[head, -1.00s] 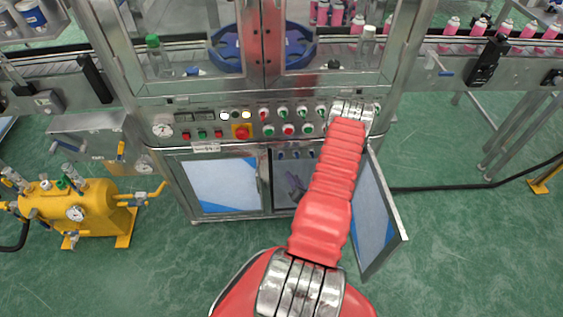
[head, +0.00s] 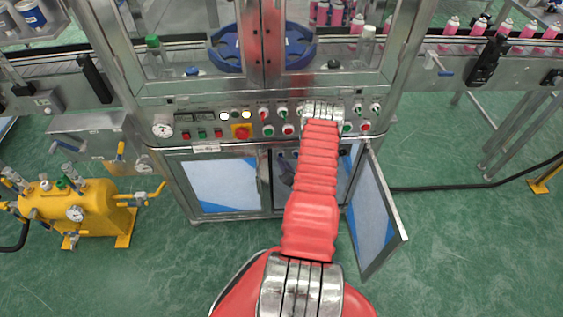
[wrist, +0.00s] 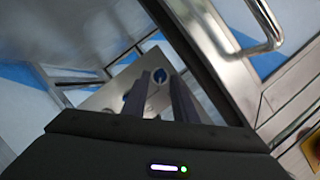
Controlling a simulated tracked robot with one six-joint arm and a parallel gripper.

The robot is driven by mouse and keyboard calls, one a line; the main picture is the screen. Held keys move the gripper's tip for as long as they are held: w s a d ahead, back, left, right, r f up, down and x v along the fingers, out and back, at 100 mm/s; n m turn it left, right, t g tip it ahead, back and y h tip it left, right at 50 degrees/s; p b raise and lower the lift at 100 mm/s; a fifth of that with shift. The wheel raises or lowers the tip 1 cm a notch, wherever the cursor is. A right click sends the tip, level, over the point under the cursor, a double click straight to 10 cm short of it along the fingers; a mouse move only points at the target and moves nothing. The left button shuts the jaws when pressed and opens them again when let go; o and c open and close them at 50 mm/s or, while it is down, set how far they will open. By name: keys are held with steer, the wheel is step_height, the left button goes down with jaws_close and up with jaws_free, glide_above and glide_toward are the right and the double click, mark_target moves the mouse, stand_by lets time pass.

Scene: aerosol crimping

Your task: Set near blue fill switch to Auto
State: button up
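A round blue switch (wrist: 160,72) on a grey panel (wrist: 108,97) shows in the wrist view, just beyond and between my fingertips. Its setting is too small to read. Another blue spot, perhaps a second switch, shows beside the left finger, partly hidden. My gripper (wrist: 161,84) is open, with a gap between its two dark fingers, and I see nothing held. Whether a finger touches the switch I cannot tell. In the head view my gripper (head: 287,173) is a small dark shape inside the open cabinet, partly hidden by my red arm.
The open cabinet door (head: 372,210) stands to the right of my arm. The closed left door (head: 220,186) is beside the opening. A row of buttons and gauges (head: 242,131) runs above. A metal handle (wrist: 262,35) and frame edge lie close right in the wrist view.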

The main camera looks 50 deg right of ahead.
steer(key=x, duration=0.3)
steer(key=shift+w+d, duration=0.1)
steer(key=shift+c, duration=0.5)
jaws_close()
